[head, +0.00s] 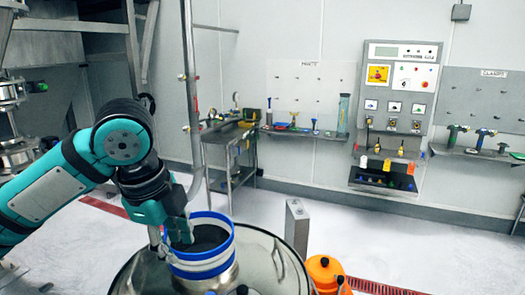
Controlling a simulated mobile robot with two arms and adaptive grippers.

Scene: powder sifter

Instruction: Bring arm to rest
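My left arm, teal and black, comes in from the left. Its gripper (177,232) points down at the left rim of a round container with blue and white bands (203,268). One dark finger overlaps the container's open top. The fingertips are partly hidden, so I cannot tell whether they are open or shut, or touch the rim. The container looks dark inside and sits above a large round transparent vessel (272,252). My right gripper is not in view.
An orange object (325,272) and a grey metal post (297,228) stand right of the vessel. A vertical pipe (190,80) rises behind my gripper. A cart (229,150), a control panel (397,90) and tool shelves (480,152) line the back wall. Open floor lies between.

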